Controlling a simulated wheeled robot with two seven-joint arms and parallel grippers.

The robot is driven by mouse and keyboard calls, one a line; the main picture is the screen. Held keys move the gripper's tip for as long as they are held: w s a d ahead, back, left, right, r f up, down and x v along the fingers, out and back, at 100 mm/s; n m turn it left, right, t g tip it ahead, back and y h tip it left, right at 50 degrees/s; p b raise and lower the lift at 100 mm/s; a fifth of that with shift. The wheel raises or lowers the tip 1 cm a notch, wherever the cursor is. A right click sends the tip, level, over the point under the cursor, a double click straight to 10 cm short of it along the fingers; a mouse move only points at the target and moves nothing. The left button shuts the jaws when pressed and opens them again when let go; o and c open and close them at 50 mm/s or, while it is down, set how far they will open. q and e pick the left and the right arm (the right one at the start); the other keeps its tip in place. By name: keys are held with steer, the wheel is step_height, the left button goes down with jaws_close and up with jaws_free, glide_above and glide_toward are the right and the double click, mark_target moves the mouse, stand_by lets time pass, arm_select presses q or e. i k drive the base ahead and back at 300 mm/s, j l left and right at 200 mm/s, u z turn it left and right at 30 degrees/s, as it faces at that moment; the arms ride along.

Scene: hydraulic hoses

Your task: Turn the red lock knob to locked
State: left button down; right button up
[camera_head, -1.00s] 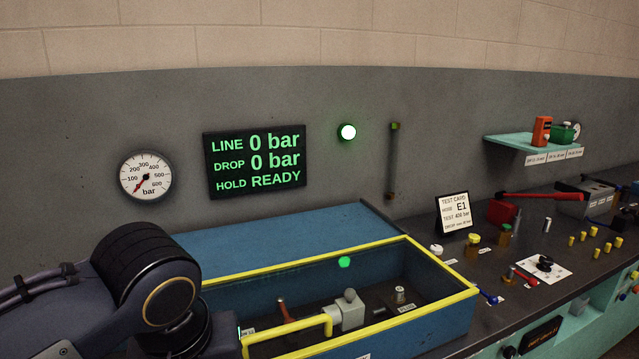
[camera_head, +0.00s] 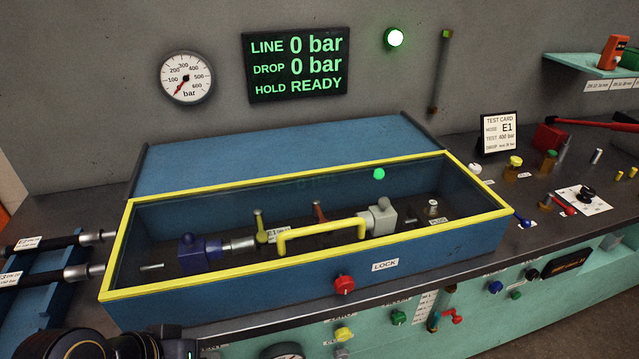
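The red lock knob (camera_head: 343,284) sits on the front wall of the blue test box (camera_head: 460,235), left of and a little below a white LOCK label (camera_head: 385,265). Its exact turn angle is too small to tell. The box's yellow-framed lid (camera_head: 290,170) lies down over it, with a yellow handle (camera_head: 320,233) at the front. A green reflection on it suggests a clear pane. My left arm shows only as dark links at the bottom left edge, well left of the knob; its fingertips are out of the picture. My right gripper is out of view.
Hose fittings lie inside the box, including a blue coupling (camera_head: 201,253). Hoses on a blue rack (camera_head: 50,290) stand at the left. The screen (camera_head: 295,65) reads 0 bar and READY. A yellow knob (camera_head: 344,334) and a green knob (camera_head: 398,317) are on the teal panel below.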

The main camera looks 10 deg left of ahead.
mark_target(345, 285)
steer(key=k+l+u, duration=0.1)
steer(key=k+u, duration=0.6)
steer(key=i, duration=0.05)
